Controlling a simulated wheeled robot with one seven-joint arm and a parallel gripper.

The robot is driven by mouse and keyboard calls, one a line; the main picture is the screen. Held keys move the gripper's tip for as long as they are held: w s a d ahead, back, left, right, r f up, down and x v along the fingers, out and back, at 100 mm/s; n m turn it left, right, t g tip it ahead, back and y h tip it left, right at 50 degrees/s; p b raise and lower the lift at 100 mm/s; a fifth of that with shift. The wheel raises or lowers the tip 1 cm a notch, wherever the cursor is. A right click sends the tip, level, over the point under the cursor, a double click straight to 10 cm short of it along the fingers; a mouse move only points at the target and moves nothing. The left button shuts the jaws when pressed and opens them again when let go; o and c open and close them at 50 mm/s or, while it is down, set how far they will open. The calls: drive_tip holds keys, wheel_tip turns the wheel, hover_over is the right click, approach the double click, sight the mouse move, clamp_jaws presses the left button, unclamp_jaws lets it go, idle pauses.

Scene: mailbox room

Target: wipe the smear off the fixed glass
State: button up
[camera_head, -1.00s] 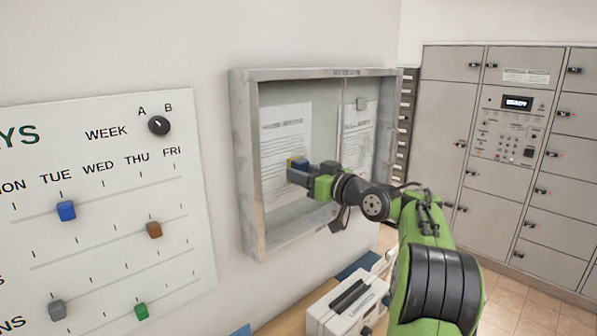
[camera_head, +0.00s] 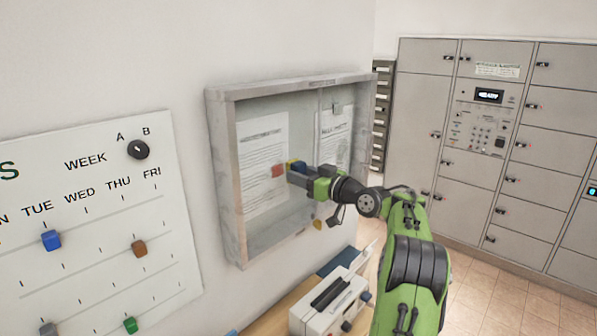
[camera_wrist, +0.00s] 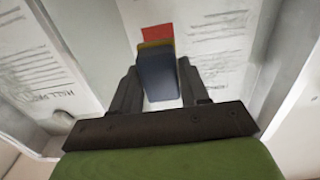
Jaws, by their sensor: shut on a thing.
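The wall display case (camera_head: 222,180) has a grey metal frame and a glass front with paper notices behind it. A small red-orange patch (camera_head: 278,171) shows on the left part of the glass front or just behind it; I cannot tell which. It also shows in the wrist view (camera_wrist: 157,33), just beyond the held block. My gripper (camera_head: 303,172) is shut on a blue block with a yellow layer (camera_wrist: 158,76), between its two dark fingers. The block is at the glass, just right of the red patch. Whether it touches the glass is unclear. No other smear is distinct.
A small grey square (camera_head: 337,107) sits on the right part of the case front. A small yellow thing (camera_head: 318,224) shows low in the case. Below stands a white box (camera_head: 328,304) on a wooden surface. Grey lockers (camera_head: 480,150) stand right, a weekday board (camera_head: 95,220) left.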

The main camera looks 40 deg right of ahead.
sight(280, 171)
drive_tip(key=shift+a+r+p, duration=0.15)
drive_tip(key=shift+r+p, duration=0.3)
drive_tip(key=shift+r, duration=0.4)
drive_tip(key=shift+a+f+b, duration=0.35)
drive_tip(key=shift+a+b, duration=0.15)
drive_tip(key=shift+b, duration=0.5)
drive_tip(key=shift+s+a+b, duration=0.1)
drive_tip(key=shift+a+b, duration=0.3)
drive_tip(key=shift+b, duration=0.15)
drive_tip(key=shift+s+a+r+b, duration=0.1)
drive_tip(key=shift+s+a+b, duration=0.05)
drive_tip(key=shift+a+b, duration=0.8)
drive_tip(key=a+b, duration=0.2)
drive_tip(key=b, duration=0.1)
drive_tip(key=a+b, duration=0.1)
drive_tip(key=a, duration=0.1)
drive_tip(key=shift+s+a, duration=0.1)
drive_tip(key=shift+s, duration=0.2)
drive_tip(key=shift+s+a+r+b, duration=0.1)
drive_tip(key=shift+s+a+b, duration=0.1)
drive_tip(key=shift+a+b, duration=1)
